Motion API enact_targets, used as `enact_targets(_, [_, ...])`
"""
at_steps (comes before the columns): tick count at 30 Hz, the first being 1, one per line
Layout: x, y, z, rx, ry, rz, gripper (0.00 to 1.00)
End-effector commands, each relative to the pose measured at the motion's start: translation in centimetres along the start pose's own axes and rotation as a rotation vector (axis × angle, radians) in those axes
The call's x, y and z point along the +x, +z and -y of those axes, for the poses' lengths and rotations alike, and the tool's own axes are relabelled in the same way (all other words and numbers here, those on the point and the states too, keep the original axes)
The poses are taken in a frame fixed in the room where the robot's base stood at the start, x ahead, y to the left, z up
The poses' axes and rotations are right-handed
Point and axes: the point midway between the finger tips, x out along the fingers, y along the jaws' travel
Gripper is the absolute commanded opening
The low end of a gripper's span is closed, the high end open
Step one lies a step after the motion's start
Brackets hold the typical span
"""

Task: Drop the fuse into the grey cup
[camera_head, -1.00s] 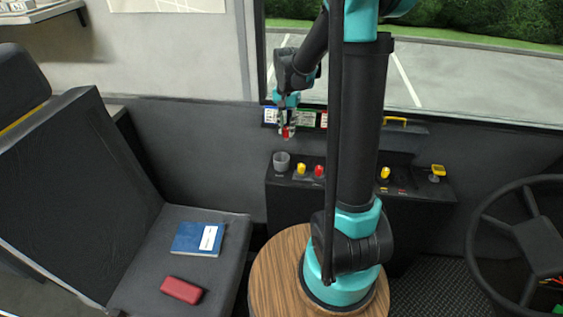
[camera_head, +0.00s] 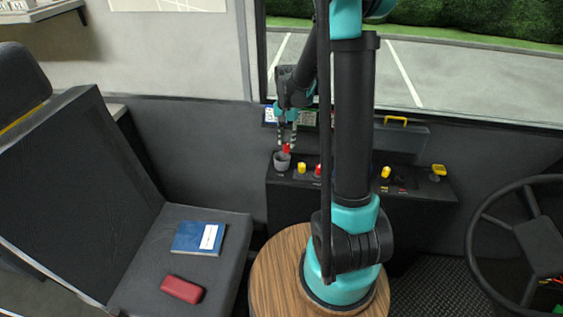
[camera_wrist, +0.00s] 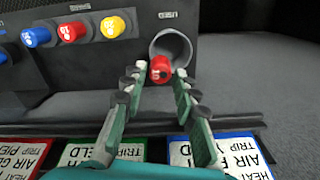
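The red fuse (camera_head: 287,149) is just above the mouth of the grey cup (camera_head: 281,164), at the left end of the dark console. My gripper (camera_head: 287,146) points down over the cup, with its two fingers spread apart. In the wrist view the fuse (camera_wrist: 161,70) shows just beyond and between the fingertips (camera_wrist: 160,72), with narrow gaps on both sides. It overlaps the near rim of the cup (camera_wrist: 184,43). The cup's inside looks empty behind the fuse.
Yellow (camera_wrist: 112,26), red (camera_wrist: 70,31) and blue (camera_wrist: 37,35) fuses stand in the console beside the cup. A seat at left holds a blue book (camera_head: 198,238) and a red case (camera_head: 181,289). A steering wheel (camera_head: 535,245) is at right.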

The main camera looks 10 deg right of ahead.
Motion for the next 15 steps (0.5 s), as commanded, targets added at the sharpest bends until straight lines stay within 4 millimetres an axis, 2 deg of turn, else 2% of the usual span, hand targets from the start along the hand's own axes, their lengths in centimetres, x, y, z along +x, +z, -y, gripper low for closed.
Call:
enact_targets(1, [-0.01,0.00,0.00,0.000,0.000,0.000,0.39])
enact_targets(3, [-0.01,0.00,0.00,0.000,0.000,0.000,0.47])
enact_targets(15, [-0.63,0.02,-0.02,0.000,0.000,0.000,0.47])
